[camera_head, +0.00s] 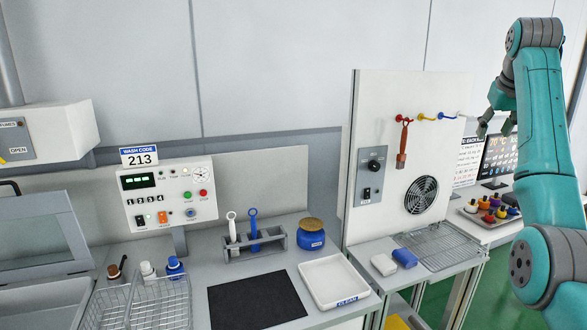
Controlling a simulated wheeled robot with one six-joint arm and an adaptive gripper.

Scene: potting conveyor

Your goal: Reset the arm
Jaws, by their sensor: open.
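My teal arm is raised at the right side of the view, folded over at the top with its wrist hanging down. My gripper (496,126) is small in the view, partly hidden behind my own arm link. Its dark fingers are apart, with nothing seen between them. It is in the air in front of the right end of the panel and the screens, touching nothing that I can see.
A white panel (385,95) with a red-handled brush (403,145) on a hook stands left of my gripper. Small colored bottles (490,205) sit below it. A wire basket (140,305), white tray (333,284) and black mat (256,300) lie farther left.

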